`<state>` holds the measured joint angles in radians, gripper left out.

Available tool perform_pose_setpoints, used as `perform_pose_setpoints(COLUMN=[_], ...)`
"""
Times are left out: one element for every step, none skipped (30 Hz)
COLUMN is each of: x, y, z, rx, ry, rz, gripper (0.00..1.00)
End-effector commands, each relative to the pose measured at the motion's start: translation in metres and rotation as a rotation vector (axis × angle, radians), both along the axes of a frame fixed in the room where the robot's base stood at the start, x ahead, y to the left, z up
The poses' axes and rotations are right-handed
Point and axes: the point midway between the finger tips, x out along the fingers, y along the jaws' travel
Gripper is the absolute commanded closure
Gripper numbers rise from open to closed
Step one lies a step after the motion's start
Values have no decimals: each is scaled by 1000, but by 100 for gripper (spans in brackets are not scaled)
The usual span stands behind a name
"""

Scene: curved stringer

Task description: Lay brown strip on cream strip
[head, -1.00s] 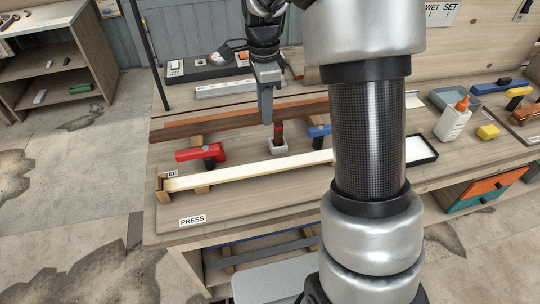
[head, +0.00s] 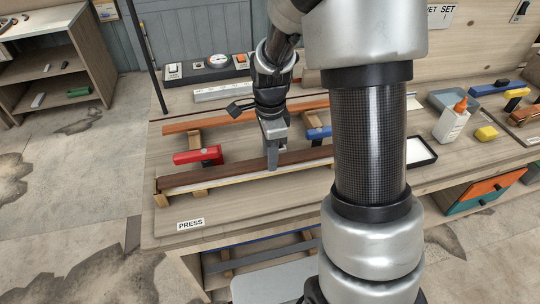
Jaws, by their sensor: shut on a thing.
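The dark brown strip (head: 215,173) runs along the front of the bench in the head view, lengthwise over the cream strip (head: 220,183). Only a thin front edge of the cream strip shows below it. I cannot tell whether the two touch or a small gap remains. My gripper (head: 272,163) is shut on the brown strip near the middle of its visible length, pointing down. The right end of both strips is hidden behind my arm.
A red clamp (head: 198,156) lies just behind the strips, and a blue clamp (head: 318,133) is right of my gripper. An orange-brown strip (head: 215,121) lies farther back. A glue bottle (head: 453,121) and a black-rimmed tray (head: 421,152) stand right.

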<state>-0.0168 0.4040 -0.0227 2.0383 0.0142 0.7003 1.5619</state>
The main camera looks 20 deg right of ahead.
Motion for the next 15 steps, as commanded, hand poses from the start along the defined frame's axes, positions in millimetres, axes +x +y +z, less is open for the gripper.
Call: perform_pose_setpoints(x=[0,0,1,1,1,1,1,1,1,1,1,1,1,1,1], y=[0,0,0,0,0,0,0,0,0,0,0,0,0,0,0], z=[-4,-4,-3,-3,-3,-3,-3,-3,-5,-6,-7,-8,-9,-10,-11], rx=[0,0,0,0,0,0,0,0,0,0,0,0,0,0,0], ry=[0,-2,-3,-3,-3,-2,-2,-2,-2,-2,-2,-2,-2,-2,-2], rz=[0,0,0,0,0,0,0,0,0,0,0,0,0,0,0], gripper=[96,96,96,96,96,96,96,96,96,96,96,96,96,96,96])
